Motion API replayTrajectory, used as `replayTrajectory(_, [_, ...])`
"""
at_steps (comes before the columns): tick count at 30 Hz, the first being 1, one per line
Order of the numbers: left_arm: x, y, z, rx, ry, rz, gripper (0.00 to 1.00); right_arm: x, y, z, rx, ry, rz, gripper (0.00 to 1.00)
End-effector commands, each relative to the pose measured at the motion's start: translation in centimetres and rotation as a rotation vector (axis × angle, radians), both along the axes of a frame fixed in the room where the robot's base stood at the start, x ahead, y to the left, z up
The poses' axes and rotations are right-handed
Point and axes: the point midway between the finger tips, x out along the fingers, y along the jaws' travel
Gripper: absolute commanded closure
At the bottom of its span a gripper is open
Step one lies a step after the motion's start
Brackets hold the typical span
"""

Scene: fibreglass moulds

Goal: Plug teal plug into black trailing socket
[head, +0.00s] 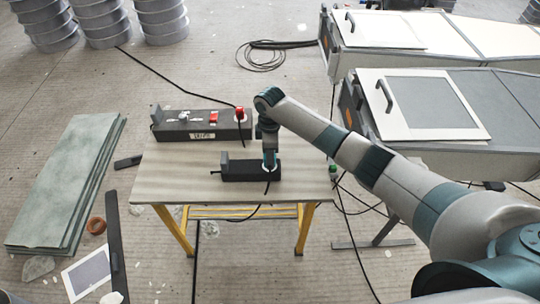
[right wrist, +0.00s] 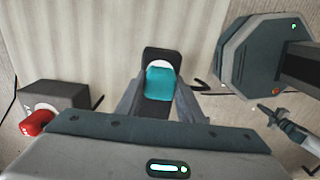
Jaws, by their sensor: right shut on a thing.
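My right gripper (head: 270,166) is over the right end of a low black block (head: 240,171) on the table, which I take to be the black trailing socket. In the right wrist view the teal plug (right wrist: 160,84) is between the fingers of this gripper (right wrist: 159,100), which are shut on it. Behind the plug is a white round face on the black body (right wrist: 158,55). The plug looks lined up with this face; I cannot tell whether it is fully in. The fingers hide the plug in the head view. My left gripper is not in view.
A dark box (head: 200,134) with a red switch and a red plug (head: 239,113) stands at the table's back edge. The table (head: 165,180) is bare at left and front. A black cable hangs over its front. Grey-white moulds (head: 425,105) stand to the right; green sheets (head: 70,180) lie left.

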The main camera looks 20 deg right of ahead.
Motion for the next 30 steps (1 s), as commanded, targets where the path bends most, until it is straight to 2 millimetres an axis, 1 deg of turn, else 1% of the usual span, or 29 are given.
replayTrajectory(8, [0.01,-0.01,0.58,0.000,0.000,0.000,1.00,-0.02,0.02,0.07,0.000,0.000,0.001,0.86])
replayTrajectory(20, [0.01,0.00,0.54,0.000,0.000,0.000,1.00,-0.01,0.01,-0.01,0.000,0.000,0.001,0.86])
replayTrajectory(30, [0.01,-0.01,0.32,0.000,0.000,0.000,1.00,-0.02,0.03,-0.48,0.000,0.000,0.001,0.86])
